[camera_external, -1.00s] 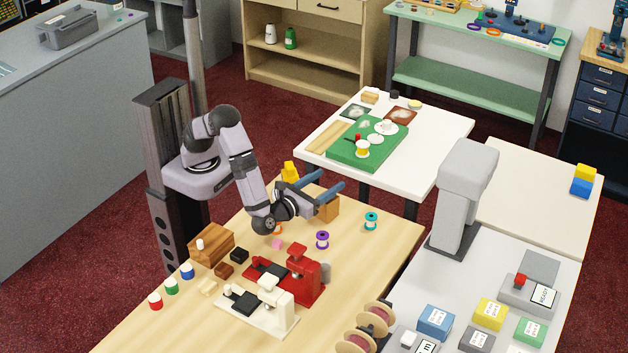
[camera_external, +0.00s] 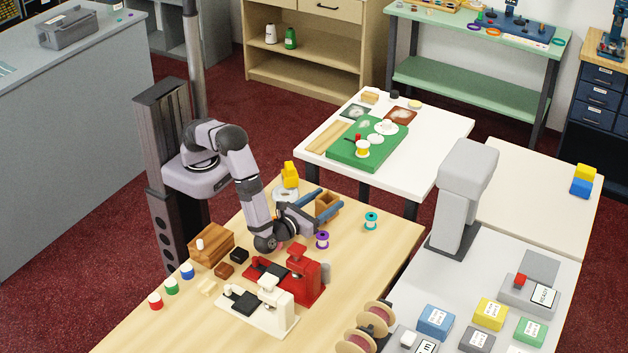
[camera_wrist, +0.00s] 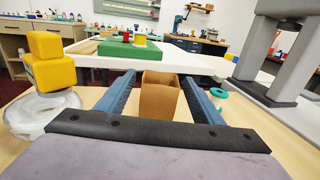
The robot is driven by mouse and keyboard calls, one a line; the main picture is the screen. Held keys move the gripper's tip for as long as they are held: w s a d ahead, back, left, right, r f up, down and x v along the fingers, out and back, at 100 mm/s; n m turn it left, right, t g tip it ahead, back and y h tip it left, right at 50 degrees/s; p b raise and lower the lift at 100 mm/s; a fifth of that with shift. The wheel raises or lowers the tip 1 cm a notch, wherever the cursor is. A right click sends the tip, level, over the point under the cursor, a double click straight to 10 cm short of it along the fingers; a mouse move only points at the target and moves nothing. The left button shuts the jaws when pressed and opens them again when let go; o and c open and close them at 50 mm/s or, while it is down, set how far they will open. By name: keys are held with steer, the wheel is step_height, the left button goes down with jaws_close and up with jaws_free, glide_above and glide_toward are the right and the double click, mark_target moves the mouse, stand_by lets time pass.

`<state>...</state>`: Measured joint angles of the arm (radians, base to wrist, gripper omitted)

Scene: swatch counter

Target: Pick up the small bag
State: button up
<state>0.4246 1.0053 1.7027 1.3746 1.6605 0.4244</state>
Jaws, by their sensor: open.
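The small bag is an open-topped brown bag (camera_external: 327,204) standing upright on the wooden table; the wrist view shows it straight ahead (camera_wrist: 160,98). My gripper (camera_external: 331,200) is low over the table and open, its two blue fingers reaching toward the bag. In the wrist view my gripper (camera_wrist: 158,74) has one finger on each side of the bag, with a narrow gap at the right. I cannot tell whether either finger touches it. The bag's lower part is partly hidden by the gripper.
Yellow blocks (camera_wrist: 52,62) sit on a clear round roll (camera_wrist: 40,112) to the left. A purple spool (camera_external: 322,239) and a teal spool (camera_external: 371,221) stand nearby. A red machine (camera_external: 300,272) is in front of the arm. The white table (camera_external: 440,128) lies beyond.

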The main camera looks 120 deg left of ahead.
mark_target(333, 196)
steer(key=shift+p+x, duration=0.6)
steer(key=shift+x, duration=1.9)
steer(key=c, duration=1.1)
